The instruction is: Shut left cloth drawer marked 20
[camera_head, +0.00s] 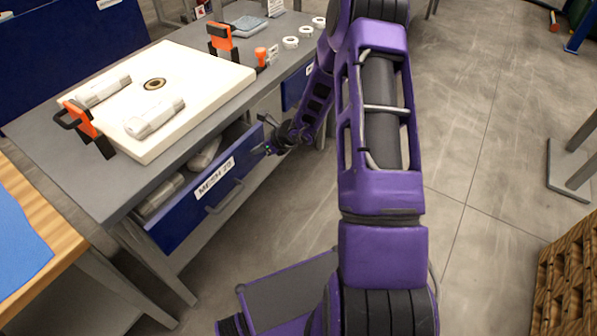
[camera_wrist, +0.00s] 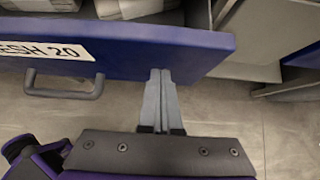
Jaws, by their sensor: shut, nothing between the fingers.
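The left cloth drawer (camera_head: 180,218) has a blue front and stands pulled out from under the grey bench. Its white label (camera_head: 214,177) reads MESH 20, and the wrist view shows part of that label (camera_wrist: 40,50). Rolled pale cloths (camera_head: 160,195) lie inside. Its grey bar handle (camera_wrist: 65,88) is on the front face; it also shows in the head view (camera_head: 224,196). My gripper (camera_wrist: 160,74) is shut and empty, its fingertips at the front face right of the handle. I cannot tell whether they touch it. The gripper (camera_head: 267,149) is at the drawer's right end in the head view.
A second blue drawer front (camera_head: 296,88) is farther along the bench, partly behind my arm. On the bench (camera_head: 60,175) are a white plate (camera_head: 200,75), orange-handled clamps (camera_head: 221,38) and white rings (camera_head: 290,42). A wooden-topped table (camera_head: 40,215) stands at left.

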